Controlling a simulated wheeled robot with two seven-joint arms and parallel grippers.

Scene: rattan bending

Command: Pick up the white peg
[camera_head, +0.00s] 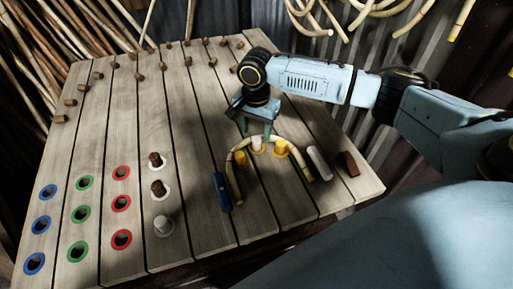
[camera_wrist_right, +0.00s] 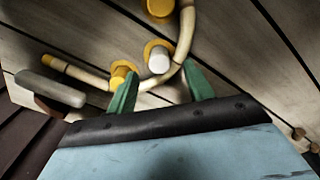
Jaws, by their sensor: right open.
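A white peg (camera_head: 257,145) stands at the top of a bent rattan strip (camera_head: 299,157), on the inner side of the bend. In the right wrist view the white peg (camera_wrist_right: 158,62) stands upright in a yellow-ringed hole. My right gripper (camera_head: 256,131) is open, with green fingers pointing down just above and behind the white peg. In the wrist view its fingertips (camera_wrist_right: 161,78) are spread on either side of the white peg, with nothing held between them. Another whitish peg (camera_head: 161,223) stands in a white-ringed hole at the front left. My left gripper is not in view.
Yellow pegs (camera_head: 280,149) (camera_head: 240,158) flank the white peg closely. A blue tool (camera_head: 222,191), a pale rod (camera_head: 319,163) and a brown block (camera_head: 348,163) lie nearby. Brown pegs (camera_head: 157,188) and coloured ringed holes fill the table's left side.

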